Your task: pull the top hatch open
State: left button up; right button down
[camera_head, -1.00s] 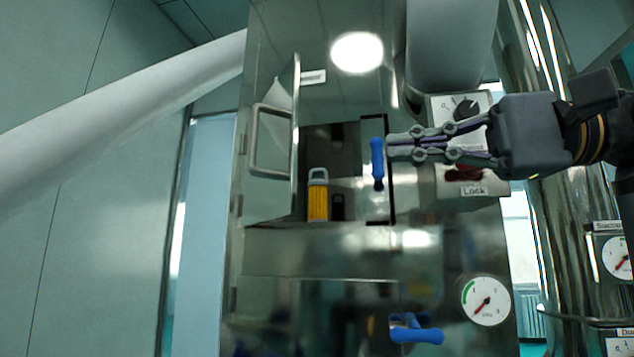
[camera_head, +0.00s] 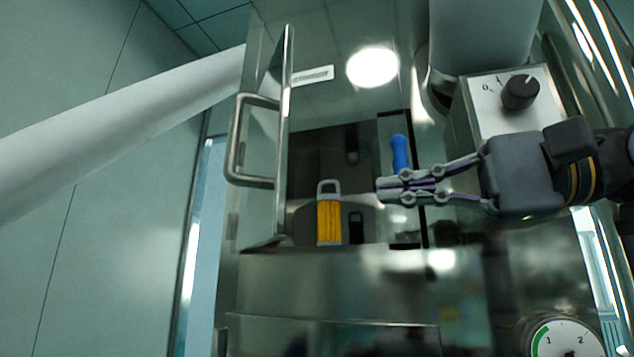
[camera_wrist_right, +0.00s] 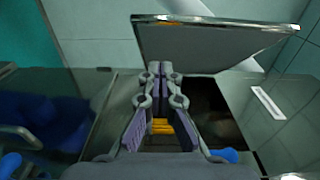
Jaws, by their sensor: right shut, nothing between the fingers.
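The top hatch (camera_head: 268,75) is a steel door with a bar handle (camera_head: 232,140). It stands swung open to the left of a dark opening, and its panel also shows raised in the right wrist view (camera_wrist_right: 215,48). A blue lever (camera_head: 399,150) sits at the right edge of the opening; its lower part is hidden behind my right gripper (camera_head: 382,190). The right gripper is shut and empty, its tips pointing left in front of the opening, apart from the hatch. In the wrist view its fingertips (camera_wrist_right: 160,68) overlap the panel's lower edge. My left gripper is not in view.
A yellow object with a grey loop (camera_head: 329,222) shows in the opening. A control box with a black knob (camera_head: 519,92) is above my right gripper. A pressure gauge (camera_head: 566,340) is at lower right. A large grey cylinder (camera_head: 484,35) stands above.

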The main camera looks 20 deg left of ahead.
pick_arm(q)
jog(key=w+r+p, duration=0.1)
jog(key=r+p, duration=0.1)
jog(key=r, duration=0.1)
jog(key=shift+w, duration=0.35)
pick_arm(e)
jog(key=s+a, duration=0.1)
jog(key=a, duration=0.8)
jog(key=shift+a, duration=0.25)
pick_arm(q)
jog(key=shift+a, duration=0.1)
pick_arm(e)
jog(key=shift+s+f, duration=0.1)
jog(key=shift+s, duration=0.05)
